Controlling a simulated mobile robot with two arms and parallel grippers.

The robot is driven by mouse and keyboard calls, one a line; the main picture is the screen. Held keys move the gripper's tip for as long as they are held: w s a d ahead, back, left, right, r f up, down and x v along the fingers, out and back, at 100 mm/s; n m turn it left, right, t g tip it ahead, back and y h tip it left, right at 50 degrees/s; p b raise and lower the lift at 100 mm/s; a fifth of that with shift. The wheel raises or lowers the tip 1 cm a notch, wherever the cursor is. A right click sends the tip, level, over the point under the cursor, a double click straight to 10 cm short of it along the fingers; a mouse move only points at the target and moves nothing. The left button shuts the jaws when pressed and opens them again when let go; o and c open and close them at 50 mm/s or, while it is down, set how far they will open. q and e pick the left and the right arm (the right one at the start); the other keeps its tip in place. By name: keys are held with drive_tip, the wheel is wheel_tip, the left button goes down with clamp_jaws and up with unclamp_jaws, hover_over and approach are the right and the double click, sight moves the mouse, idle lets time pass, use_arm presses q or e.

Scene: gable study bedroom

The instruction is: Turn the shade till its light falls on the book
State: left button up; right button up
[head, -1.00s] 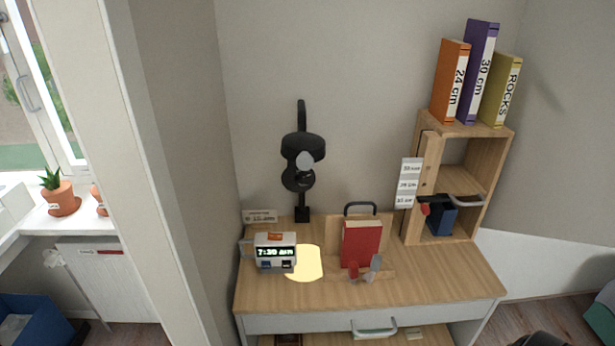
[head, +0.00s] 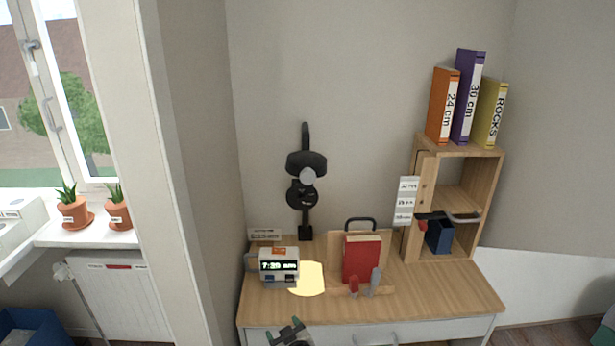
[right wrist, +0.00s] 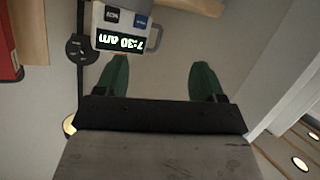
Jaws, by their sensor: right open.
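The black lamp with its round shade (head: 306,163) is fixed upright at the back of the desk, against the wall. Its yellow light patch (head: 307,279) lies on the desk top, between the clock and the book, left of the book. The red book (head: 361,258) stands upright on a wooden stand. My right gripper (head: 285,331) is at the bottom of the head view, open and empty, in front of the desk and well short of the lamp. Its green fingers (right wrist: 160,80) are spread apart in the right wrist view. My left gripper is not in view.
A digital clock (head: 279,266) stands left of the light patch; it shows upside down in the right wrist view (right wrist: 124,32). A wooden shelf (head: 467,153) with binders on top stands at the desk's right. A wall corner (head: 185,170) is on the left.

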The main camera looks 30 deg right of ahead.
drive_tip(key=w+d+r+m+t+h, duration=0.1)
drive_tip(key=w+d+r+t+h, duration=0.15)
drive_tip(key=r, duration=0.65)
drive_tip(key=w+d+r+m+t+h, duration=0.1)
drive_tip(key=w+d+r+t, duration=0.15)
drive_tip(key=r, duration=0.65)
drive_tip(key=m+h, duration=0.3)
drive_tip(key=h, duration=0.2)
approach(308, 178)
drive_tip(key=w+d, duration=0.1)
drive_tip(key=w, duration=0.1)
drive_tip(key=shift+n+t, duration=0.3)
drive_tip(key=p+x, duration=0.1)
drive_tip(key=x, duration=0.7)
drive_tip(key=shift+d+r+p, duration=0.15)
drive_tip(key=shift+p, duration=0.2)
drive_tip(key=shift+x, duration=0.85)
drive_tip(key=shift+s, duration=0.1)
drive_tip(key=c, duration=0.9)
